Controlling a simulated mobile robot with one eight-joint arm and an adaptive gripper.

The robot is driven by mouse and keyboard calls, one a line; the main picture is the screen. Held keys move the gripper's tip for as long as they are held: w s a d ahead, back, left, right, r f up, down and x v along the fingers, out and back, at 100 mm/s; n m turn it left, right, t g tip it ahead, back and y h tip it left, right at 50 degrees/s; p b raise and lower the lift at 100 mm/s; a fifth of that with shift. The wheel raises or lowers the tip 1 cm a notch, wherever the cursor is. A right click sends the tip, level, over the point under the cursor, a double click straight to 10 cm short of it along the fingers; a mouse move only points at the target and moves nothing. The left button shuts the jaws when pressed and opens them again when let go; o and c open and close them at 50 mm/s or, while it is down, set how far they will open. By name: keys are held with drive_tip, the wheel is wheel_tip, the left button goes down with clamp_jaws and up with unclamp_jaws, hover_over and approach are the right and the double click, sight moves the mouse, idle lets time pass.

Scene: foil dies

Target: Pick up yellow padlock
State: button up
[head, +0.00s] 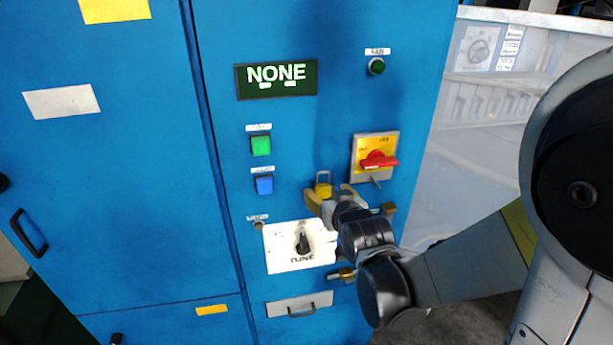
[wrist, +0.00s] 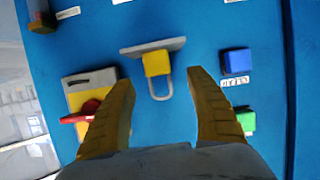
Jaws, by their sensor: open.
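The yellow padlock (head: 323,190) has a grey shackle and sits at the front of the blue cabinet, just above my gripper in the head view. In the wrist view the padlock (wrist: 156,63) is at a small grey ledge, with its shackle pointing toward my gripper. My gripper (wrist: 163,85) is open, with a yellow finger on each side of the shackle's end and the padlock body beyond the tips. No finger visibly touches the padlock. In the head view my gripper (head: 331,200) is partly hidden by my own wrist.
The blue cabinet (head: 225,215) carries a red rotary switch on a yellow plate (head: 378,160), a green button (head: 261,145), a blue button (head: 264,185) and a white dial panel (head: 285,250). Brass-coloured items (head: 389,209) stick out near my wrist. A pale crate (head: 480,110) stands to the right.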

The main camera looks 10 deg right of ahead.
sight(324, 188)
drive_tip(key=x, duration=0.6)
drive_tip(key=shift+d, duration=0.2)
drive_tip(key=shift+s, duration=0.1)
drive_tip(key=c, duration=1.3)
